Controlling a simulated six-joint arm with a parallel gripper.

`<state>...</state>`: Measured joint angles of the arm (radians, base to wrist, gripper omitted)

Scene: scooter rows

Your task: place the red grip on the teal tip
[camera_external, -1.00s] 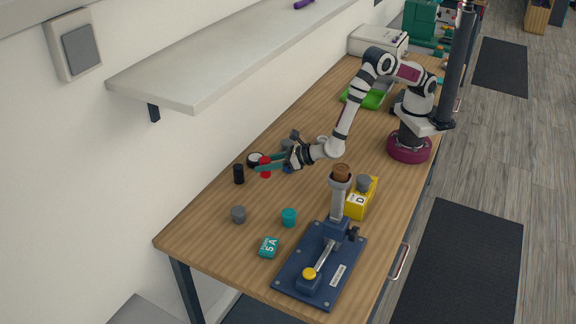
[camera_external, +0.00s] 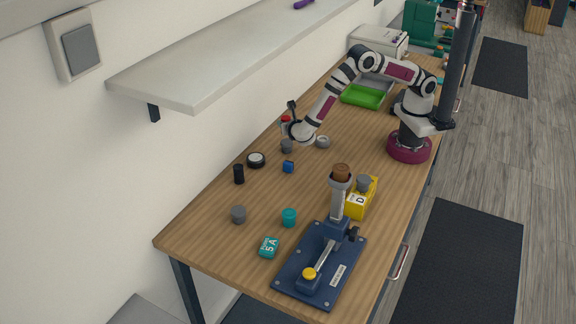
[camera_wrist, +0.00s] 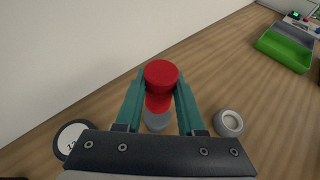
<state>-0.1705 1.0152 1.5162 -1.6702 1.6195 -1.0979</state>
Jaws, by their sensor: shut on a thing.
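My gripper (camera_wrist: 158,98) is shut on the red grip (camera_wrist: 160,75), which sits between the two teal fingers in the wrist view. In the external view the red grip (camera_external: 286,119) shows small beside my wrist, raised above the table near the wall; the fingers are mostly hidden there. The teal tip (camera_external: 289,217) appears to be the short teal cylinder standing on the near part of the table, well apart from my gripper. It is not in the wrist view.
A grey cylinder (camera_external: 286,147) stands below my gripper, by a white ring (camera_external: 322,141). A black-rimmed disc (camera_external: 256,160), black cylinder (camera_external: 239,174), blue cube (camera_external: 288,167), another grey cylinder (camera_external: 238,214), teal 5A block (camera_external: 269,247), yellow D block (camera_external: 357,207) and blue clamp stand (camera_external: 290,278) are nearby.

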